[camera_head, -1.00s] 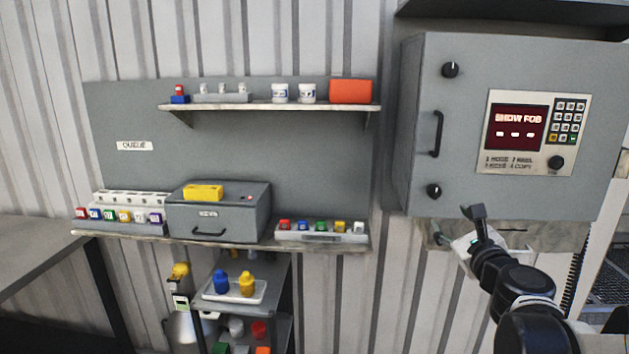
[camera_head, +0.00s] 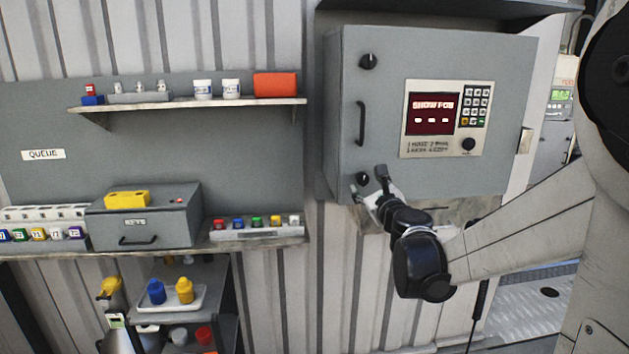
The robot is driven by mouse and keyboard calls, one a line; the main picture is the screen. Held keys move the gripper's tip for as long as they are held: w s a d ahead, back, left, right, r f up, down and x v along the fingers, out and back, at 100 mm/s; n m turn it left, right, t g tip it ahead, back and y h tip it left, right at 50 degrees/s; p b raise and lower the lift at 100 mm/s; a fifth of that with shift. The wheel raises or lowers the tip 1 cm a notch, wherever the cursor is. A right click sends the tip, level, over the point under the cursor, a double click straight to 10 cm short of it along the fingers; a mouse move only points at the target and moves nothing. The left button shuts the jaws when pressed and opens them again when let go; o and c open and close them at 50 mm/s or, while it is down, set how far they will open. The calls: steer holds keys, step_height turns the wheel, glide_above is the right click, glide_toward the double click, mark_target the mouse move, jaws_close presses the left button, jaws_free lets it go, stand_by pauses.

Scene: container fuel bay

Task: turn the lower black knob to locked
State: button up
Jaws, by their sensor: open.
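The lower black knob (camera_head: 362,179) sits at the bottom left of the grey cabinet's (camera_head: 350,90) door, below the door handle (camera_head: 360,123). It is partly in view beside my gripper, and its pointer direction is too small to tell. My gripper (camera_head: 370,184) is open at the knob, with one finger to its right and the other below it. I cannot tell whether the fingers touch the knob. The upper black knob (camera_head: 368,61) is at the top left of the same door.
A panel with a red "SHOW FOB" screen (camera_head: 432,113), a keypad (camera_head: 475,105) and a small black dial (camera_head: 468,144) is on the door. To the left, a shelf (camera_head: 190,106) and a lower ledge (camera_head: 270,243) carry small items. A grey key box (camera_head: 145,215) stands on the ledge.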

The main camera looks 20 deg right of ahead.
mark_target(360, 176)
steer(key=shift+w+d, duration=0.25)
steer(key=shift+w, duration=1.05)
steer(key=c, duration=1.1)
steer(key=shift+c, duration=0.2)
